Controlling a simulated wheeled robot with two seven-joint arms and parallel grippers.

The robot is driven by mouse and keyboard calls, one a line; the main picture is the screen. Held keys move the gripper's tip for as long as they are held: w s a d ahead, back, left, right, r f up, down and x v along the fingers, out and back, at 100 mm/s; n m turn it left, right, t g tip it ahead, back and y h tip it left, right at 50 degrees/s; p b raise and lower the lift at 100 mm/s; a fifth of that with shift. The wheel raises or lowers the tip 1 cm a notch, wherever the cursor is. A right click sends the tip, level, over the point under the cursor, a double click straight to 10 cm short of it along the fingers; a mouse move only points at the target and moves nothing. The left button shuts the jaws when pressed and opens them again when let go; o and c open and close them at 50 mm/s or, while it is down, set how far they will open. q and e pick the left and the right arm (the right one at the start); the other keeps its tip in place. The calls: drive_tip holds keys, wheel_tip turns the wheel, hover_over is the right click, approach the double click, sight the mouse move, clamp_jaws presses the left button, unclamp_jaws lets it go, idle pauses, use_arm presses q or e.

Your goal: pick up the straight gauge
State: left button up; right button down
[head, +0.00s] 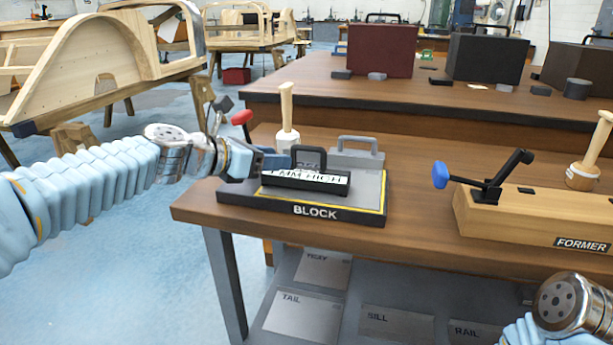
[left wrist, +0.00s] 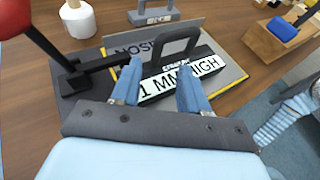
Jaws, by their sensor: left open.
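The straight gauge (head: 318,183) appears to be the black bar with a white label ending in "MM HIGH" and a dark loop handle; it lies on the BLOCK fixture (head: 372,215). In the left wrist view the gauge (left wrist: 206,69) lies just ahead of my fingers, its handle upright. My left gripper (head: 283,160) is open at the gauge's left end in the head view. Its two blue fingers (left wrist: 161,62) stand apart around the near side of the handle; contact cannot be told. My right gripper is not in view; only part of that arm shows.
A grey handled piece (head: 357,152) stands behind the gauge. A red-knobbed lever (head: 242,118) and a wooden mallet (head: 287,115) are close to my left gripper. The FORMER block (head: 540,220) with a blue-knobbed lever sits at right. Bare bench top (head: 415,215) lies between the fixtures.

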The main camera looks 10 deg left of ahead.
sight(306, 167)
use_arm(q)
drive_tip(key=x, duration=0.4)
drive_tip(key=shift+w+a, duration=0.1)
drive_tip(key=shift+w, duration=0.2)
clamp_jaws()
